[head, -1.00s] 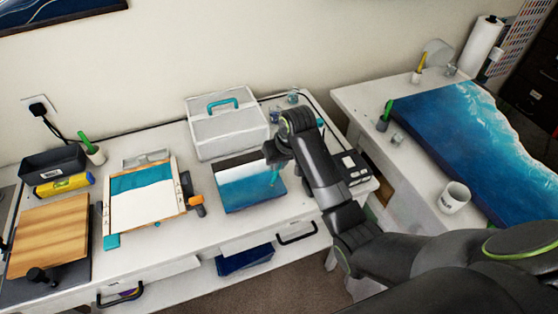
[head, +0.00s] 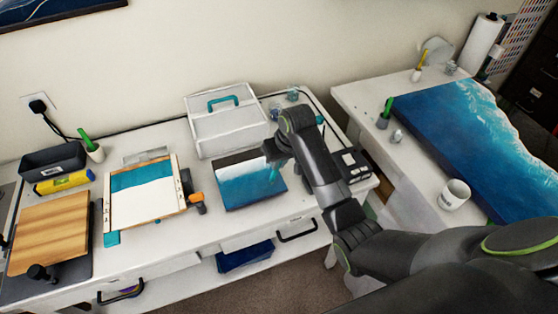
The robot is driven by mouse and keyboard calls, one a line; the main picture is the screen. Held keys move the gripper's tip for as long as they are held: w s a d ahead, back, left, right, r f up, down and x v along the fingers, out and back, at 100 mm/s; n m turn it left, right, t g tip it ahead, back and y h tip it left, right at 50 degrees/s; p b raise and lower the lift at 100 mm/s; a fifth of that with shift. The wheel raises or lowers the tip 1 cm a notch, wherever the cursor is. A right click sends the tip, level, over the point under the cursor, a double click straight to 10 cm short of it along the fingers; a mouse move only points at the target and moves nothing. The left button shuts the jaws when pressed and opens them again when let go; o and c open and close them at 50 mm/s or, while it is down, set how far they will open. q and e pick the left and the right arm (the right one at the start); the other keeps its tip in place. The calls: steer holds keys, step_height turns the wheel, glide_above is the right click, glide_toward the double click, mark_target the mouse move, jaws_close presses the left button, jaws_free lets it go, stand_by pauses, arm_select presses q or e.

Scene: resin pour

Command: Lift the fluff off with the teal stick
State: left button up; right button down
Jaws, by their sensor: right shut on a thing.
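My right gripper (head: 272,158) reaches in from the right, over the far right part of a small resin panel (head: 238,190). The panel lies flat on the white table and shows a dark band, a white band and blue. The gripper is shut on the teal stick (head: 273,174), which points down at the panel's blue part. I cannot tell whether the stick's tip touches the surface. The fluff is too small to make out. My left gripper is not in view.
A white case with a teal handle (head: 225,135) stands behind the panel. A framed board (head: 145,208) with an orange clamp lies to its left. A black scale-like device (head: 352,165) is to its right. A mug (head: 454,195) and a large blue resin slab (head: 475,140) are on the right table.

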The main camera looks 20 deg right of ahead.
steer(key=shift+f, duration=0.3)
stand_by(0.5)
steer(key=shift+r, duration=3.05)
